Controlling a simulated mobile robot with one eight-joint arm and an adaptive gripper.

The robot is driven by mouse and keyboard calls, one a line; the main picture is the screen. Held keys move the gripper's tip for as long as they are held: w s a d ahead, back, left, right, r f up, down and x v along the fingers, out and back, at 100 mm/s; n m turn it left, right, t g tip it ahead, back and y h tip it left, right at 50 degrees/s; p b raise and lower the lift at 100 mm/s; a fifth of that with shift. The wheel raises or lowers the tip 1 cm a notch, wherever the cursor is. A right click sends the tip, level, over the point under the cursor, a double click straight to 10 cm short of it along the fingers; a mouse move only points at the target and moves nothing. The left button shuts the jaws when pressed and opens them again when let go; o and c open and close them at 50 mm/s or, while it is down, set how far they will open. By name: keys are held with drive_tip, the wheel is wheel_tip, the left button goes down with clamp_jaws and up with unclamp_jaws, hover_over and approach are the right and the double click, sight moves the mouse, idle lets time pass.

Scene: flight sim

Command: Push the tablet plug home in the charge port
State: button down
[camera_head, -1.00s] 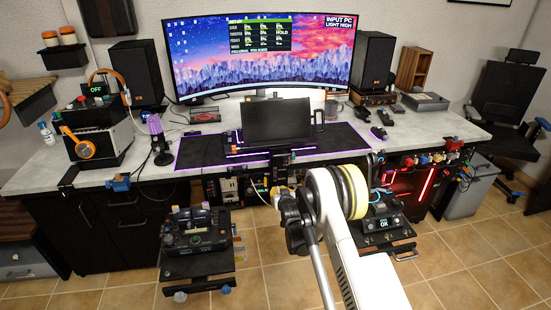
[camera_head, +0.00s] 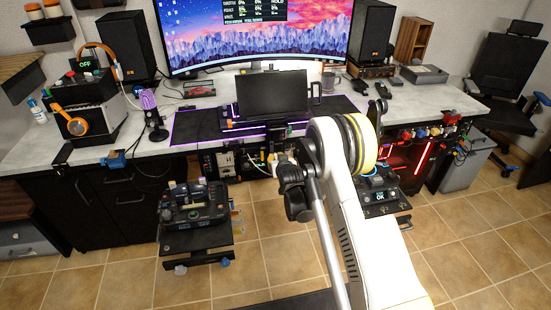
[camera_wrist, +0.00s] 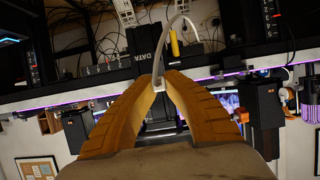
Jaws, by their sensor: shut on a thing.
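My gripper (camera_wrist: 158,80) shows in the wrist view with two ribbed orange fingers. Their tips close on a small white plug (camera_wrist: 158,85), and a white cable (camera_wrist: 185,18) loops up from it. Beyond the fingertips is a dark upright block marked DATA (camera_wrist: 144,62); I cannot tell whether the plug touches it. A dark flat screen (camera_head: 272,93), which may be the tablet, stands on the desk in the head view. No charge port can be made out. My arm hides the gripper in the head view.
The desk (camera_head: 75,138) runs across the room under a wide monitor (camera_head: 260,30). A black stand with a control box (camera_head: 193,210) is at left, another unit (camera_head: 382,197) at right. Cables hang under the desk. The tiled floor in front is mostly clear.

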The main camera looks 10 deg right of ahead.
sight(272, 146)
drive_tip(key=shift+w, duration=0.1)
drive_tip(key=shift+w, duration=2.7)
drive_tip(key=shift+w, duration=0.6)
drive_tip(key=c, duration=1.5)
unclamp_jaws()
drive_tip(key=shift+c, duration=0.2)
drive_tip(key=shift+s, duration=0.1)
